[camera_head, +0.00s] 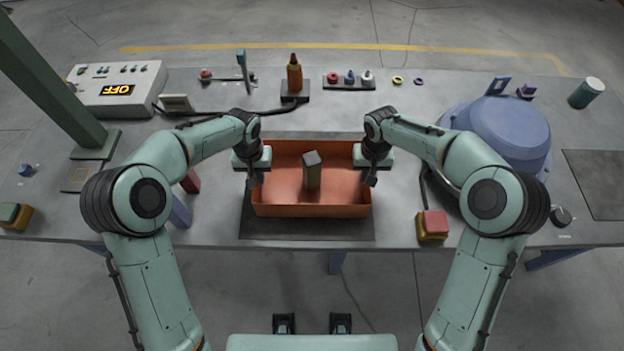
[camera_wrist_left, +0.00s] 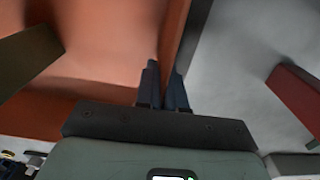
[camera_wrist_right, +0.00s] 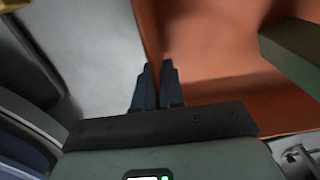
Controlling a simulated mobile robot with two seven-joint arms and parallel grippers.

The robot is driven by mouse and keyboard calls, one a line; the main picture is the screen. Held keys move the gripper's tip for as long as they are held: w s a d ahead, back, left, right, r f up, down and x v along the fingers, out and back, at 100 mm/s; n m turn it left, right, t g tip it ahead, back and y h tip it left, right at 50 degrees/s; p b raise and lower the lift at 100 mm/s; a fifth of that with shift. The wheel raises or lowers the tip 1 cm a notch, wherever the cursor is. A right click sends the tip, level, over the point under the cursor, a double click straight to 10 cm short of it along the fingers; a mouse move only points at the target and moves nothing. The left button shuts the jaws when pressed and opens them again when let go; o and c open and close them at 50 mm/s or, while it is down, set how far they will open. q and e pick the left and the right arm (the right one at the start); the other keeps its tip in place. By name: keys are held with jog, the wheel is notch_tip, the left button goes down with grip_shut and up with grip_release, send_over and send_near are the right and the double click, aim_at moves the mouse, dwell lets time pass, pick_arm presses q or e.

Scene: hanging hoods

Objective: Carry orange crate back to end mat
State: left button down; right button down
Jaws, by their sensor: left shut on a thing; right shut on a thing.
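The orange crate (camera_head: 330,211) is at the front middle of the bench, over a dark mat (camera_head: 305,230). I cannot tell whether it rests on the mat or hangs just above. A grey-olive block (camera_head: 312,178) stands inside the crate. My left gripper (camera_head: 254,178) is shut on the crate's left wall; the left wrist view shows the wall between its fingers (camera_wrist_left: 163,80). My right gripper (camera_head: 371,178) is shut on the right wall, also between its fingers in the right wrist view (camera_wrist_right: 156,80). Another dark mat (camera_head: 598,183) lies at the bench's right end.
A large blue round housing (camera_head: 507,130) stands right of the crate. A red-and-yellow block stack (camera_head: 433,225) sits near the front edge. A red block (camera_head: 190,182) and a blue one (camera_head: 180,212) are close left. Bottle, control box (camera_head: 118,88) and small parts line the back.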

pick_arm(q)
jog(key=shift+w+r, duration=0.1)
pick_arm(e)
jog(key=shift+w+r, duration=0.1)
dwell(0.6)
